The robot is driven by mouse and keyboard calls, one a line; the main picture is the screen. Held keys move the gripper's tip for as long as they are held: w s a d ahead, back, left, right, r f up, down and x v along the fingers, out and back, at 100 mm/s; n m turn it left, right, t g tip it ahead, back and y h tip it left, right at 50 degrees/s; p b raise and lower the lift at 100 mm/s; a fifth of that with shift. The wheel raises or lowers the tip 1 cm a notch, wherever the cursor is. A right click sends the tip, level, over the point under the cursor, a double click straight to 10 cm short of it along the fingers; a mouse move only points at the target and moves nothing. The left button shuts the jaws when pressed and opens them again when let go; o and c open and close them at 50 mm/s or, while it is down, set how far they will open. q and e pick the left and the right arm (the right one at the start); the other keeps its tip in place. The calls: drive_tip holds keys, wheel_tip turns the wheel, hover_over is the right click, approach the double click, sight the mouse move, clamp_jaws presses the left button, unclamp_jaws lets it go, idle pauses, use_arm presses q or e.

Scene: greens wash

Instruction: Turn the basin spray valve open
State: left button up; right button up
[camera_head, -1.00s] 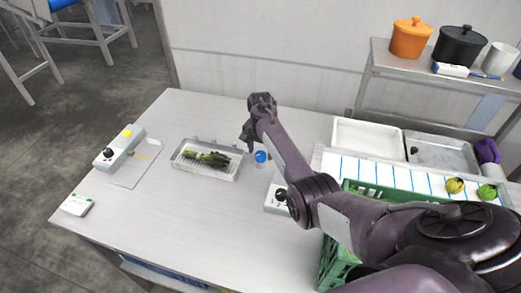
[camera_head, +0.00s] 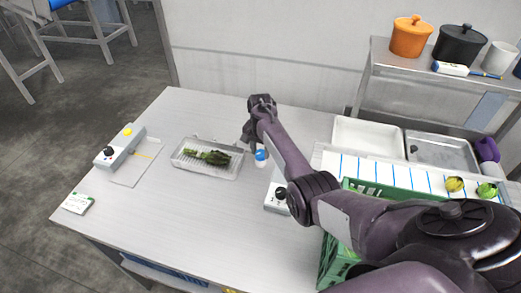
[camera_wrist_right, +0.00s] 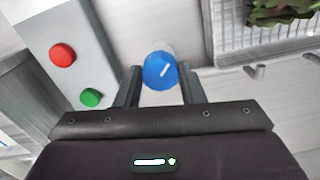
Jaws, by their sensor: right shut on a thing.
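The spray valve is a blue round knob with a white line (camera_wrist_right: 160,71) on a pale base. In the head view it (camera_head: 261,155) stands just right of the clear basin (camera_head: 232,176), partly behind my gripper. Dark green leaves (camera_head: 211,157) lie in the basin. My right gripper (camera_head: 252,142) reaches down at the knob. In the right wrist view its two fingers (camera_wrist_right: 161,86) sit on either side of the knob, shut on it. The knob's line points up and right there. My left gripper is not in view.
A grey box with a red button (camera_wrist_right: 62,54) and a green button (camera_wrist_right: 91,97) stands close by. A green crate (camera_head: 337,262) and white tray (camera_head: 367,138) are at right. A box with a yellow button (camera_head: 127,132) is at left. The front-middle table is clear.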

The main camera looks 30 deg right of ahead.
drive_tip(key=shift+r, duration=0.1)
drive_tip(key=n+p, duration=0.1)
drive_tip(key=n, duration=0.3)
drive_tip(key=shift+r+p, duration=0.1)
drive_tip(key=shift+p, duration=0.3)
drive_tip(key=n+p, duration=0.1)
drive_tip(key=n, duration=0.3)
drive_tip(key=shift+n, duration=0.3)
drive_tip(key=n, duration=0.4)
drive_tip(key=shift+d+n, duration=0.1)
drive_tip(key=shift+n, duration=0.2)
drive_tip(key=n, duration=0.4)
drive_tip(key=shift+n, duration=0.3)
drive_tip(key=o, duration=1)
